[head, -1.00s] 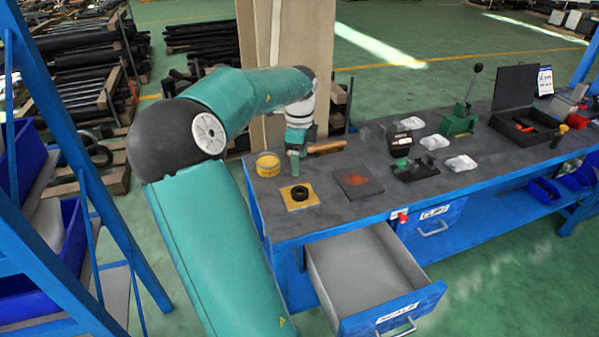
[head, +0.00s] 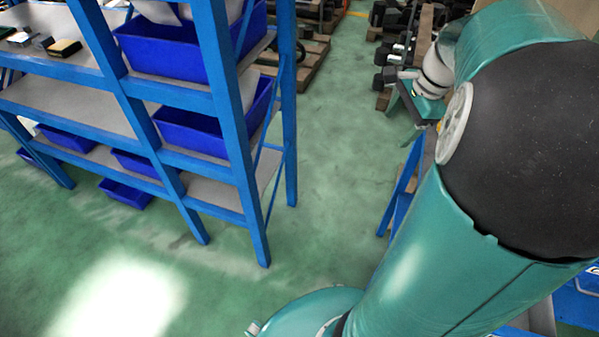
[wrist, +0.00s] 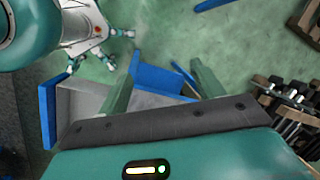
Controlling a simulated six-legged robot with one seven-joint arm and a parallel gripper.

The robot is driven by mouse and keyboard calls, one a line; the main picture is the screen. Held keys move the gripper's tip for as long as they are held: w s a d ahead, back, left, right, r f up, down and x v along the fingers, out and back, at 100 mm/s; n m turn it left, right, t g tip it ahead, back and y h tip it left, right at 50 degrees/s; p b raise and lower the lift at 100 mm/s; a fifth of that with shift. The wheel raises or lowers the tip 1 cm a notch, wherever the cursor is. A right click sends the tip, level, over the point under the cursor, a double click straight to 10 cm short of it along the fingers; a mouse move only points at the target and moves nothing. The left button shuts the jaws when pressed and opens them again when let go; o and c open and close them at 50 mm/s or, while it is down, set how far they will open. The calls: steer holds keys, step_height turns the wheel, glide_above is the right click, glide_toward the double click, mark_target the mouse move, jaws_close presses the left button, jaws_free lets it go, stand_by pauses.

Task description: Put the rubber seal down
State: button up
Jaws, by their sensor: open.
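The rubber seal is in neither view now. My gripper (wrist: 162,82) is open in the wrist view, with its two green fingers well apart and nothing between them. In the head view my arm fills the right side, and my gripper (head: 412,102) is small and partly cut off from sight near the wrist.
A blue rack (head: 228,125) with several blue bins (head: 165,48) stands at left. Small dark and yellow items (head: 64,47) lie on its upper shelf. Green floor (head: 330,150) is clear beside it. Dark metal parts (wrist: 293,100) lie at right in the wrist view.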

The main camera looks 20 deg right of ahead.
steer(key=s+a+r+n+t, duration=0.1)
steer(key=s+a+n, duration=0.2)
steer(key=a+n, duration=0.7)
steer(key=s+a+r+n+t+h, duration=0.1)
steer(key=s+a+r+n+t, duration=0.1)
steer(key=a+n, duration=0.8)
steer(key=s+a, duration=0.1)
steer(key=a, duration=0.6)
steer(key=shift+a+h, duration=0.3)
steer(key=shift+a, duration=0.05)
steer(key=shift+r, duration=0.1)
